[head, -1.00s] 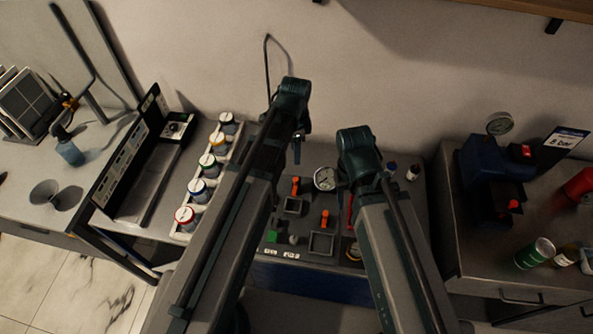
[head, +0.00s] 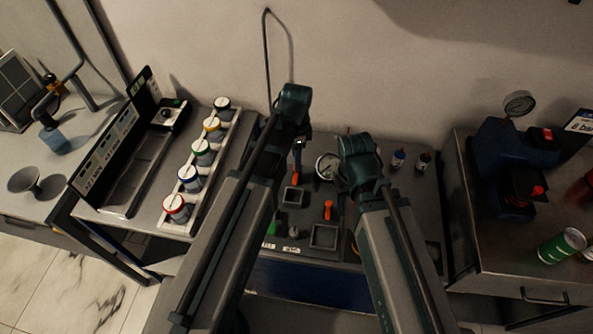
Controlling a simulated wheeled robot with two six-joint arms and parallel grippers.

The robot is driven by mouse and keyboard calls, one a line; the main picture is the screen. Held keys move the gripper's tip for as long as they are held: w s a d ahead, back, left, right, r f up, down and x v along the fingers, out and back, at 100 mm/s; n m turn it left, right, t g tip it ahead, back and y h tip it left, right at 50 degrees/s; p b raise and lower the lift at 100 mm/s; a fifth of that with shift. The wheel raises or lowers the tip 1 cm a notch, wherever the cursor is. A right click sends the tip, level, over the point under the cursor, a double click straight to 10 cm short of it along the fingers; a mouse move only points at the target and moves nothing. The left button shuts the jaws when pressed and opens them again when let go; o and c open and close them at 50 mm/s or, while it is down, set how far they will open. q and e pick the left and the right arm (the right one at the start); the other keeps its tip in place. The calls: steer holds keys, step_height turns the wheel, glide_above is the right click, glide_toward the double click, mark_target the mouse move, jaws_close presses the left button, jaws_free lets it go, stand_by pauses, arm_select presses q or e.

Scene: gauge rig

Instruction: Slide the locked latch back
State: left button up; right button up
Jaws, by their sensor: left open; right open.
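Two orange handles stand on the dark panel of the middle bench: one (head: 297,172) at the back, close below my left gripper, and one (head: 327,209) nearer the front, left of my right arm. I cannot tell which belongs to the locked latch, or whether it is locked. My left gripper (head: 299,148) hangs above the panel's back part, open and apart from the rear handle as far as I can see. My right gripper (head: 360,165) is above the panel's right part, open, its fingers mostly hidden by its own wrist. My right arm covers part of the panel.
A round gauge (head: 327,166) sits between the grippers. Square trays (head: 324,237) and a green block (head: 273,228) are on the panel. Several colour-banded jars (head: 190,178) line a rack at left.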

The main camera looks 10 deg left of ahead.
mark_target(296, 174)
arm_select(q)
step_height(296, 174, down, 4)
steer(key=shift+r+b, duration=0.25)
steer(key=shift+b, duration=0.9)
arm_select(e)
step_height(296, 174, down, 3)
steer(key=shift+f, duration=0.2)
arm_select(q)
steer(key=shift+r, duration=0.1)
jaws_close()
steer(key=shift+w, duration=0.1)
